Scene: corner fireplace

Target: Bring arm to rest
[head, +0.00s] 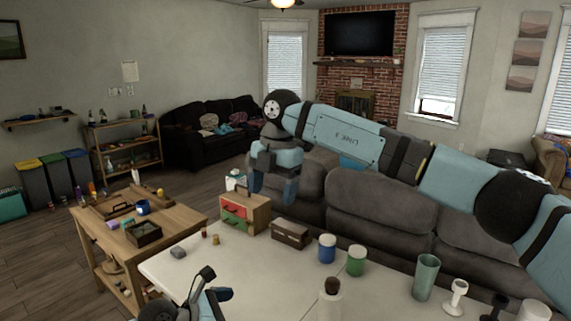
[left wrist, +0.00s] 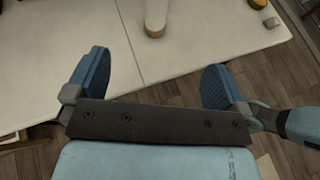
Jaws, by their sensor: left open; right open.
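My right arm (head: 345,137) reaches across from the right, over the sofa. Its gripper (head: 272,187) points down and is open and empty, with the small drawer box (head: 240,212) below it. My left gripper (head: 213,285) is low at the front left edge of the white table (head: 220,268). In the left wrist view the left gripper (left wrist: 156,75) is open, its two blue pads wide apart with nothing between them. It is over the table edge and the wooden floor.
On the white table stand a brown box (head: 291,234), a blue jar (head: 327,248), a green jar (head: 356,260), a green tumbler (head: 426,277) and a bottle (head: 328,303). A wooden workbench (head: 180,222) is at left. A grey sofa (head: 375,212) stands behind the table.

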